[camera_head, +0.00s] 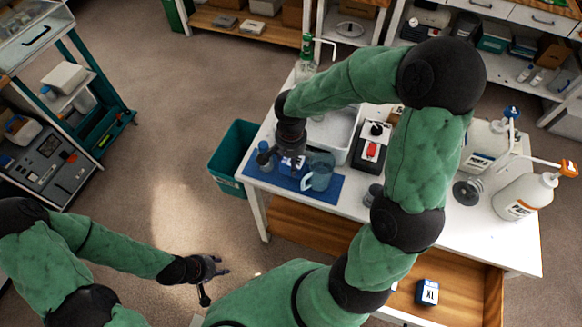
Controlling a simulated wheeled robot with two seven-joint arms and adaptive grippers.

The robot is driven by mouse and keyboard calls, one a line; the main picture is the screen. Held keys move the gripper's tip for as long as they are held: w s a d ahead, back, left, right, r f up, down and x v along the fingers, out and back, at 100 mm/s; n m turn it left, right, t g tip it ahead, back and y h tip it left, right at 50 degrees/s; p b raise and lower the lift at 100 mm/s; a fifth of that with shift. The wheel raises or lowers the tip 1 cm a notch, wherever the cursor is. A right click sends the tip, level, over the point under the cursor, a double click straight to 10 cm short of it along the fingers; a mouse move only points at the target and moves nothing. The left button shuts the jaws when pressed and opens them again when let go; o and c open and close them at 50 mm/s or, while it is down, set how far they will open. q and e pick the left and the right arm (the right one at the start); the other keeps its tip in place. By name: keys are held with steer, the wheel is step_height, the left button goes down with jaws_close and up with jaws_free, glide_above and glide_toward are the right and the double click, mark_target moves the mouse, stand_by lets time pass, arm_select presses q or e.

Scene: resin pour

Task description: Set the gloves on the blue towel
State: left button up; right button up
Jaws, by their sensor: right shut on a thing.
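The blue towel (258,177) lies along the near left part of the white bench. My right gripper (291,160) points down over the towel from above. It is shut on a small blue and white box (289,169), seemingly a glove box, partly hidden by the gripper. I cannot tell whether the box touches the towel. A similar blue and white box marked XL (427,292) sits in the open wooden drawer. My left gripper (213,281) is low at the left, over the floor, open and empty, away from the bench.
A clear jug (319,172) and a small blue bottle (264,150) stand at the towel, close on either side of my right gripper. A green bin (229,160) stands left of the bench.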

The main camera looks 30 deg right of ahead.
step_height(320, 180, down, 4)
steer(key=shift+r+b, duration=0.15)
steer(key=shift+b, duration=0.45)
steer(key=shift+r, duration=0.1)
steer(key=shift+f, duration=0.2)
steer(key=o, duration=1.1)
steer(key=shift+c, duration=0.2)
steer(key=shift+r, duration=0.1)
